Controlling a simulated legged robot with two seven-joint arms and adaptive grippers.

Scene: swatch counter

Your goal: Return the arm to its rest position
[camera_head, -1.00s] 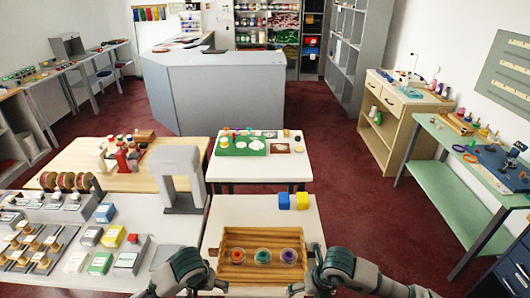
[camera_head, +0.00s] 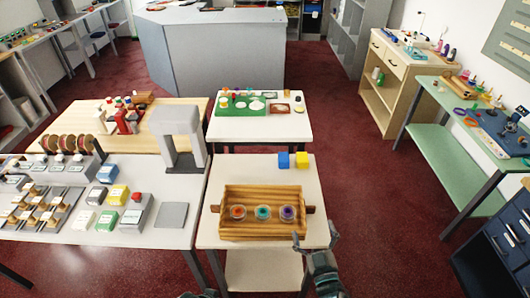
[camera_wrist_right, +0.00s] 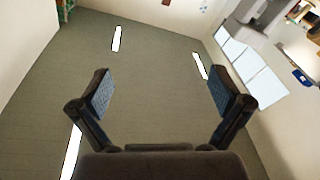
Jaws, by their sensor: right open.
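My right gripper (camera_head: 316,242) is at the front right edge of the near white table, beside the wooden tray's right end and apart from its handle. In the right wrist view its two fingers (camera_wrist_right: 162,95) are spread wide with nothing between them, and the camera looks up at the ceiling. The wooden tray (camera_head: 262,195) lies on the near table and holds three small clear dishes with red, teal and purple contents.
A blue block (camera_head: 283,160) and a yellow block (camera_head: 301,160) stand behind the tray. A grey arch (camera_head: 180,139) stands on the table to the left. A green bench (camera_head: 440,100) and dark blue drawers (camera_head: 498,238) are at the right, with clear red floor between.

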